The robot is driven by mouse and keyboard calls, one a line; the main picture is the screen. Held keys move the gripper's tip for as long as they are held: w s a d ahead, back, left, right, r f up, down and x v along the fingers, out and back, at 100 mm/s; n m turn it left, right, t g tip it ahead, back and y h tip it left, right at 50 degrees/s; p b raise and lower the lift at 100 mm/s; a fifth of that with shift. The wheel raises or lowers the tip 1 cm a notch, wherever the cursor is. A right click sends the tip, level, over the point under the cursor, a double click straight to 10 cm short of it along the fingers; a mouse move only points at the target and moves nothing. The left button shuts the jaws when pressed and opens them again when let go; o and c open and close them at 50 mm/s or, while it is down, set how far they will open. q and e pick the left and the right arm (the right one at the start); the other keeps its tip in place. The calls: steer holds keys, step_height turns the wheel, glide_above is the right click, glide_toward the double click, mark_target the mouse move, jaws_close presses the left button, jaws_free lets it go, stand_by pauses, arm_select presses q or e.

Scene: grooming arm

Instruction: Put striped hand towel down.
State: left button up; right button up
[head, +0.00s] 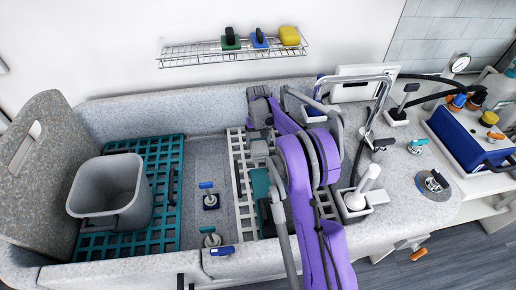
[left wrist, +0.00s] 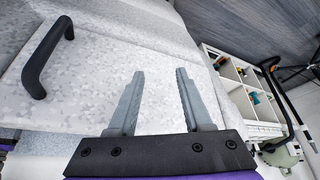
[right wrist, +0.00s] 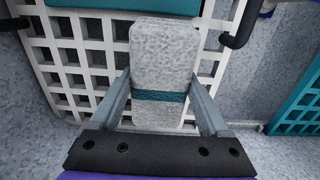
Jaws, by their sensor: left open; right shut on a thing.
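The striped hand towel (right wrist: 163,65) is a pale grey speckled, folded block with one teal stripe across it. It fills the space between the fingers of my right gripper (right wrist: 163,88) in the right wrist view, above a white grid rack (right wrist: 80,62). My right gripper is shut on it. In the head view my purple right arm reaches over the basin and largely covers this spot; whether the towel touches the rack is unclear. My left gripper (left wrist: 158,72) is open and empty, in front of a pale speckled panel (left wrist: 100,80). It is not visible in the head view.
A teal pad (head: 261,184) lies on the white rack near the towel. A teal grid rack (head: 165,203) with a grey bin (head: 110,187) is at left. Between the racks, a blue-handled item (head: 210,200) stands on the basin floor. A wire shelf (head: 200,55) hangs behind.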

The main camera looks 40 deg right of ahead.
mark_target(258, 141)
steer(key=shift+f, duration=1.55)
steer(key=shift+f, duration=0.2)
steer(key=o, duration=1)
steer(key=shift+o, duration=0.2)
steer(key=shift+r, duration=0.6)
step_height(258, 141, up, 11)
steer(key=shift+r, duration=0.15)
